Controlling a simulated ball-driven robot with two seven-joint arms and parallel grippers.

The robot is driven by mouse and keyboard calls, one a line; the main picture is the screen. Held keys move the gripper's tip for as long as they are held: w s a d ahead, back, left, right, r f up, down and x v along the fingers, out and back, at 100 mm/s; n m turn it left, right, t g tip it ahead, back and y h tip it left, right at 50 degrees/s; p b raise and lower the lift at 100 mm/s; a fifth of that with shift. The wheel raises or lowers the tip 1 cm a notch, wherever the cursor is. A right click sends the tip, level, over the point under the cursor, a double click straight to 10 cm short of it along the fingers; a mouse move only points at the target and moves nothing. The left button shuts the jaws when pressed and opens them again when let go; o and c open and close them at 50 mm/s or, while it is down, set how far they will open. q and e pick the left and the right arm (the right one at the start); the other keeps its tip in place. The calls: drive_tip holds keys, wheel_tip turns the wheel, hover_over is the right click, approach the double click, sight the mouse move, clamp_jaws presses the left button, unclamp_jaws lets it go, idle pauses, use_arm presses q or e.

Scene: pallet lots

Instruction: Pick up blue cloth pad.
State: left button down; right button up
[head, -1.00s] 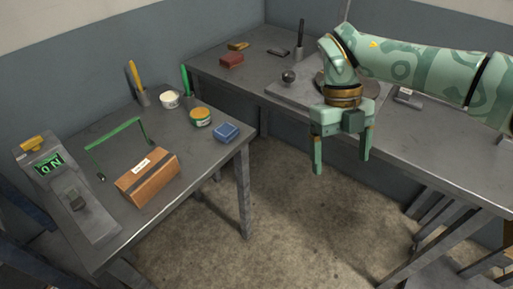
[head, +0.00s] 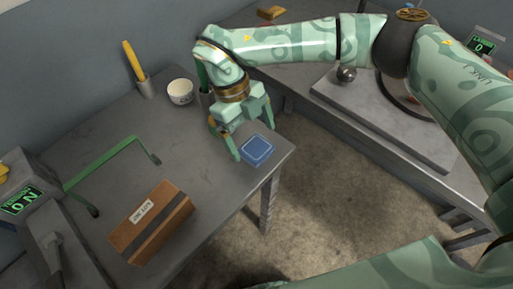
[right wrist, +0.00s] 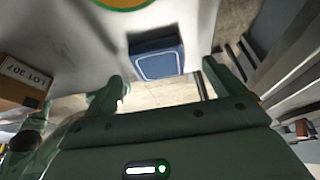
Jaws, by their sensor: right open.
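The blue cloth pad (head: 257,150) lies flat near the right corner of the left table, close to its edge. It also shows in the right wrist view (right wrist: 157,62), ahead of and between the open fingers. My right gripper (head: 253,143) is open and empty, its fingers pointing down just behind the pad and seemingly above the table; whether a finger touches the pad I cannot tell. The fingers also show in the right wrist view (right wrist: 163,76). My left gripper is in neither view.
A round tin (head: 213,126) is mostly hidden behind my right gripper. A white cup (head: 180,91), a holder with a yellow tool (head: 134,61), a brown box (head: 151,222) and a green handle (head: 100,164) stand on the same table. The floor beyond the corner is clear.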

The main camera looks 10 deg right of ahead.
sight(256, 150)
drive_tip(key=shift+x, duration=0.95)
drive_tip(key=shift+f, duration=0.45)
drive_tip(key=shift+s, duration=0.1)
drive_tip(key=c, duration=1.1)
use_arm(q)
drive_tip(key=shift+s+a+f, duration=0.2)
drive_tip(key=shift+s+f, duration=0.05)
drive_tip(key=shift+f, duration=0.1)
use_arm(e)
drive_tip(key=shift+o, duration=0.2)
